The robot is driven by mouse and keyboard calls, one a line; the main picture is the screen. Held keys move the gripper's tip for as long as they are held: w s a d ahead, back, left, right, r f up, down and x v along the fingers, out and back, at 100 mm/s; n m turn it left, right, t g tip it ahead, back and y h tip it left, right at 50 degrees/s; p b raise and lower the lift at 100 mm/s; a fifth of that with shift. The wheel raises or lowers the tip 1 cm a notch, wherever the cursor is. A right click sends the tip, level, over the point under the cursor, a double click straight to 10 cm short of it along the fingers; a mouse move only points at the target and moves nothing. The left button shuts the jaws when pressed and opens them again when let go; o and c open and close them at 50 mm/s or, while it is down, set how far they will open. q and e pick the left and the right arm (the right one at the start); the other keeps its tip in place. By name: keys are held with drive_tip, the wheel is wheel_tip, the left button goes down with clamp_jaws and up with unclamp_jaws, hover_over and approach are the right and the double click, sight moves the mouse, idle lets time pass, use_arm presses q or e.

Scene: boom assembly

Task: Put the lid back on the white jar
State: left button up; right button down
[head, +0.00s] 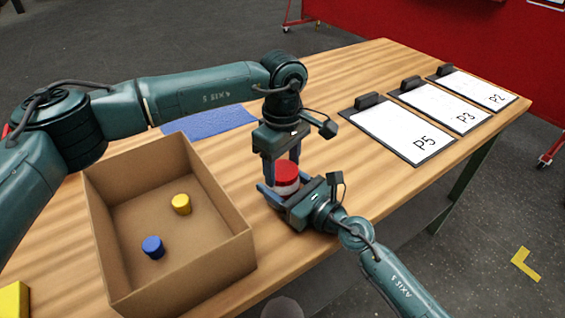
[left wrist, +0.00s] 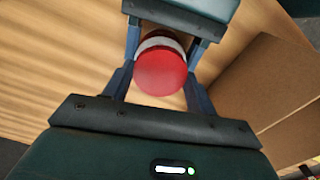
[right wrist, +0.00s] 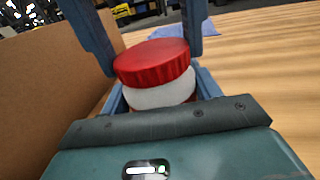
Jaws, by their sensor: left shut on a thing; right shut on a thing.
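The red lid (head: 286,169) sits over the top of the white jar (head: 286,189) on the wooden table. My left gripper (head: 283,163) points down from above and is shut on the lid. My right gripper (head: 283,194) reaches in level from the right and is shut on the jar. In the right wrist view the lid (right wrist: 152,62) covers the jar's top, with the white body (right wrist: 160,95) below it. Whether the lid is fully seated or threaded cannot be told. In the left wrist view the lid (left wrist: 162,73) lies between the fingers.
An open cardboard box (head: 105,215) stands left of the jar, holding a yellow cylinder (head: 181,204) and a blue cylinder (head: 153,247). A blue mat (head: 208,123) lies behind it. Clipboards, including P5 (head: 402,135), lie at the back right. Table between jar and clipboards is clear.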

use_arm(q)
drive_tip(key=o, duration=1.2)
drive_tip(key=shift+c, duration=0.2)
drive_tip(key=shift+r, duration=0.1)
wheel_tip(320, 180, up, 12)
use_arm(e)
drive_tip(key=shift+c, duration=1.3)
unclamp_jaws()
drive_tip(key=shift+d, duration=0.1)
